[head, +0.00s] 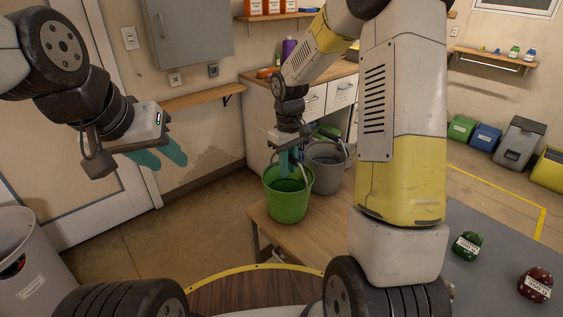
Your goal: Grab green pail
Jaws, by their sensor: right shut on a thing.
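The green pail (287,202) is upright at the left end of a low wooden table, partly over its edge as seen from here; I cannot tell whether it touches the table. My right gripper (290,163) comes down from above, with its teal fingers at the pail's rim and shut on it. The fingertips are partly inside the pail. My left gripper (160,158) hangs in the air at the left, away from the pail. Its teal fingers appear close together, and I cannot tell whether there is a gap between them.
A grey bucket (326,168) stands close behind the green pail on the right. A sink counter with white drawers (342,95) is behind. A grey bin (28,265) stands at left. Two labelled round objects, green (467,246) and red (536,284), lie on the grey surface at right.

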